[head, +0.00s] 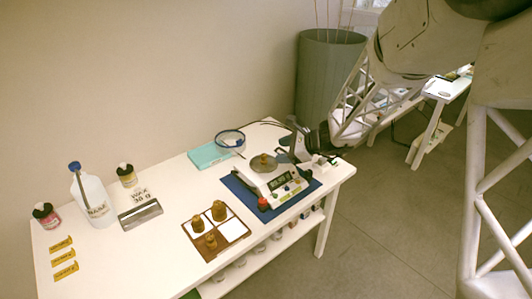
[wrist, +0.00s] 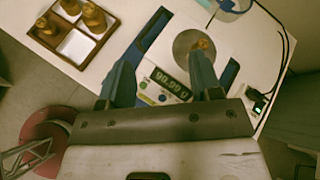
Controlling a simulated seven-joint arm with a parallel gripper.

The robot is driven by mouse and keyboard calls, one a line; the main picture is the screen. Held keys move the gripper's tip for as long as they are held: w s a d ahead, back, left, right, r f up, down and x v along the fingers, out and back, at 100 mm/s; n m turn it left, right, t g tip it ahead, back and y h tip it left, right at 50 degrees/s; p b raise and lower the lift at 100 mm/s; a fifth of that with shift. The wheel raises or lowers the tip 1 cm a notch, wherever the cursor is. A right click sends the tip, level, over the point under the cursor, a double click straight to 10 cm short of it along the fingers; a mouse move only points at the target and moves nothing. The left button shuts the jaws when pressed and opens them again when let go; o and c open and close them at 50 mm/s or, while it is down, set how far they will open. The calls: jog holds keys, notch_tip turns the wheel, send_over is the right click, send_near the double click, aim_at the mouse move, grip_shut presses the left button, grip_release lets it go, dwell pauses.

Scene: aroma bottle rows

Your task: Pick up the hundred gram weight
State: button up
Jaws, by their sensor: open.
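A small brass weight (head: 263,159) sits on the round pan of a white digital scale (head: 288,192). It also shows in the wrist view (wrist: 201,45), where the scale's display (wrist: 171,83) is lit with digits that look like 90.99 g. Other brass weights (head: 219,210) stand in a wooden tray (head: 215,259) to the left, and one compartment is empty. No gram markings on the weights are legible. My gripper (wrist: 162,60) is open and empty.
The scale stands on a blue mat (head: 243,198). Behind it are a teal box (head: 206,156) and a blue-rimmed glass dish (head: 230,140). Bottles (head: 92,195), a card and yellow labels (head: 63,254) occupy the table's left. A black cable (wrist: 283,60) runs beside the scale.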

aim_at(264, 155)
jog(key=w+f+m+t, duration=0.1)
jog(key=w+f+m, duration=0.1)
jog(key=w+f, duration=0.1)
jog(key=w+a+f+m+t, duration=0.1)
jog(key=w+f+m, duration=0.1)
jog(key=w+f, duration=0.1)
jog(key=w+f+m+t, duration=0.1)
jog(key=w+f+m, duration=0.1)
jog(key=w+f, duration=0.2)
jog(key=shift+a+f+m+y, duration=0.3)
jog(key=shift+a+f, duration=0.05)
jog(key=shift+a, duration=0.05)
jog(key=shift+x, duration=1.3)
jog(key=shift+x, duration=2.6)
jog(key=shift+c, duration=0.4)
